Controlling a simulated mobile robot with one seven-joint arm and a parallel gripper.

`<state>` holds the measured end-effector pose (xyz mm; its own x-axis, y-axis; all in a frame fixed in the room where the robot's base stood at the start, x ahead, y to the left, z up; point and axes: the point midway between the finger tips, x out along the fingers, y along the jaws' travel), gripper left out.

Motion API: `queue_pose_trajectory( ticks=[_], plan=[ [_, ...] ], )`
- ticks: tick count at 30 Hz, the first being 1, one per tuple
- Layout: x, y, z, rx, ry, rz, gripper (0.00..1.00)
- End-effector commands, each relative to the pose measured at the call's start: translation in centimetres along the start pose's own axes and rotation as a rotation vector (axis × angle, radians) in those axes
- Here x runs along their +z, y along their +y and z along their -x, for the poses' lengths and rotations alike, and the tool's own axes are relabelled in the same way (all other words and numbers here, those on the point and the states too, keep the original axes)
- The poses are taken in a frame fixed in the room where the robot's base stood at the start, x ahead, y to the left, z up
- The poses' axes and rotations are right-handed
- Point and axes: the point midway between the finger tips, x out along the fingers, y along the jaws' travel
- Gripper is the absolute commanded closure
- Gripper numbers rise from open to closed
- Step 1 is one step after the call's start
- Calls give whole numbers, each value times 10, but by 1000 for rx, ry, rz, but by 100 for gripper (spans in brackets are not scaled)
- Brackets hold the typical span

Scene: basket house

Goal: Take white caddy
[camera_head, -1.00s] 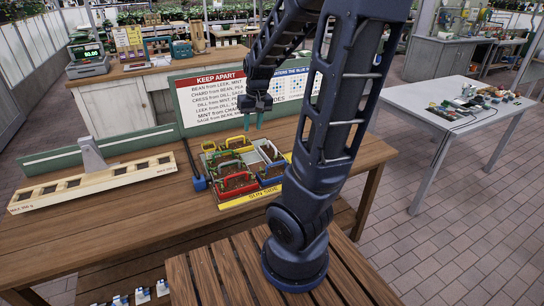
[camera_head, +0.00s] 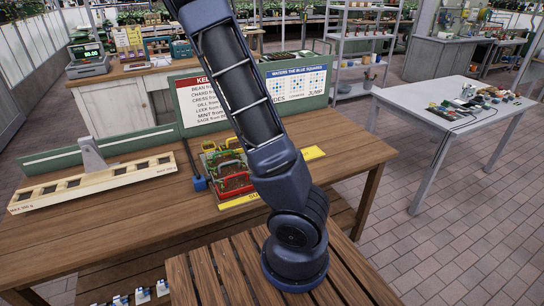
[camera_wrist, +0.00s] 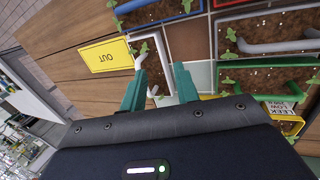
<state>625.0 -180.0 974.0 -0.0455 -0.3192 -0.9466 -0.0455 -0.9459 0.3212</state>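In the wrist view, my gripper's two green fingers (camera_wrist: 158,88) are apart. A pale, white-looking caddy handle (camera_wrist: 161,55) with small seedlings by it shows ahead of and between the fingertips. I cannot tell whether the fingers touch it, and its lower part is hidden behind my gripper. In the head view, my arm covers the gripper and the right part of the caddy tray (camera_head: 236,204). A red-handled caddy (camera_head: 234,169) shows at the tray's left, but the white one is hidden.
A grey handle (camera_wrist: 258,44), a green handle (camera_wrist: 262,63) and a labelled yellow caddy (camera_wrist: 291,123) are close on the right in the wrist view. A yellow OUT plate (camera_wrist: 105,55) lies left. In the head view, a sign board (camera_head: 296,83) stands behind the tray; a long cream rack (camera_head: 92,184) stands left.

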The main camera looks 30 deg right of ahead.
Motion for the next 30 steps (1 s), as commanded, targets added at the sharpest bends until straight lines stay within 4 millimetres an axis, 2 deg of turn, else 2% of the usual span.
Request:
queue_pose_trajectory(
  ticks=[4, 9, 17, 30],
  plan=[
    [-14, 7, -8, 104, 10, 17, 69],
    [-29, 16, -8, 201, 31, 29, 69],
    [-38, 22, -6, 263, 50, 38, 69],
    [-40, 35, -51, 264, 49, 38, 69]
  ],
)
